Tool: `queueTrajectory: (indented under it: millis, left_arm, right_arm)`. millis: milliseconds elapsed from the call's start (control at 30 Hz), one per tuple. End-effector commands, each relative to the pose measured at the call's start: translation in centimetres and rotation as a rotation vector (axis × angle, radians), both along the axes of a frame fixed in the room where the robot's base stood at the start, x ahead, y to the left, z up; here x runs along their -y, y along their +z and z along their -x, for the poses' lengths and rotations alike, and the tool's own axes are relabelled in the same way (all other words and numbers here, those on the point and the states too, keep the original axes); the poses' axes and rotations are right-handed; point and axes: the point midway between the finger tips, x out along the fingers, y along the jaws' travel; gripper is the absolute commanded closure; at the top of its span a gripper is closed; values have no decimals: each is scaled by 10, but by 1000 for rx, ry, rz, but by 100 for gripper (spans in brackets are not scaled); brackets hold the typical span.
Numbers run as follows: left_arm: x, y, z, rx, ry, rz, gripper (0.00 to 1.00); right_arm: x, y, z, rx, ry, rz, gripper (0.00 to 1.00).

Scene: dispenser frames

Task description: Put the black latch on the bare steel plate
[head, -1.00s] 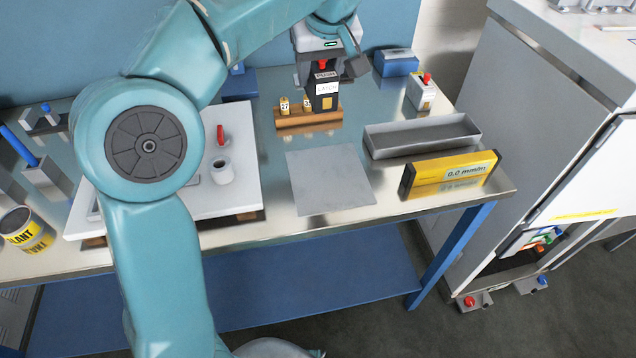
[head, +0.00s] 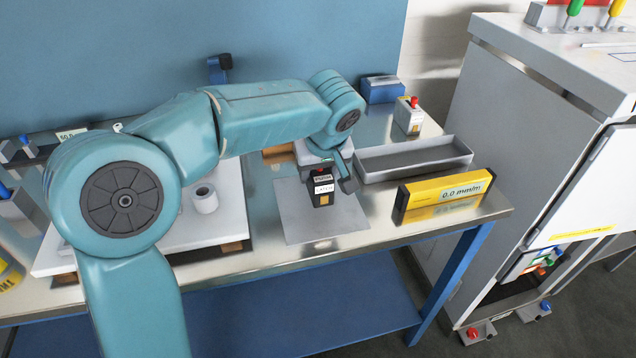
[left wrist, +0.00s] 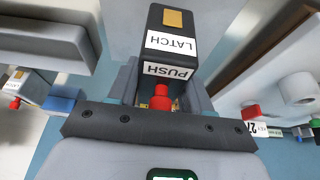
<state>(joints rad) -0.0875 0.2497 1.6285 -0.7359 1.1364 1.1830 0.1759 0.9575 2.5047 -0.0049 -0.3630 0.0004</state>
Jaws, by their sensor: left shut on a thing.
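The black latch (head: 322,190) has white PUSH and LATCH labels, a red button on top and a small yellow patch. My left gripper (head: 326,170) is shut on its upper part and holds it upright over the bare steel plate (head: 300,228). In the left wrist view the latch (left wrist: 174,40) sits between the fingers (left wrist: 163,85), with its red button towards the palm. The plate is a flat grey square on the bench, partly covered by the latch and gripper. I cannot tell whether the latch touches it. My right gripper is not in view.
A grey open tray (head: 415,160) and a yellow 0.0 mm/m gauge (head: 443,194) lie right of the plate. A white roll (head: 205,199) stands on a white board to the left. A white box with a red button (head: 408,118) stands behind the tray.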

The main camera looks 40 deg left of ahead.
Motion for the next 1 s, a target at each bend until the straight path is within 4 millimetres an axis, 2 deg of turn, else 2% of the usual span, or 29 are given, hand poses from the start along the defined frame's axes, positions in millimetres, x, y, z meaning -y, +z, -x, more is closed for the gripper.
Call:
queueTrajectory:
  millis: [33, 100, 200, 600, 633, 700, 1000]
  left_arm:
    - [-1, -11, 1, -4, -1, -1, 94]
    - [-1, -22, 1, -2, -1, -2, 94]
    - [0, -30, 1, 0, -1, 0, 94]
    - [0, -35, 0, 1, 0, -1, 94]
    - [0, -34, 0, 0, -1, 0, 41]
    - [0, -34, 0, -1, -1, -1, 25]
    - [0, -31, 0, -1, -1, -1, 25]
  right_arm:
    - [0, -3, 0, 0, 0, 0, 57]
    - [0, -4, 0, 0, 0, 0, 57]
    - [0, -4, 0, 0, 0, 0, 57]
    - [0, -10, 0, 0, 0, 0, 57]
    - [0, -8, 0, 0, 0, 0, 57]
    - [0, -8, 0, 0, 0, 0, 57]
    - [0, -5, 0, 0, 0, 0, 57]
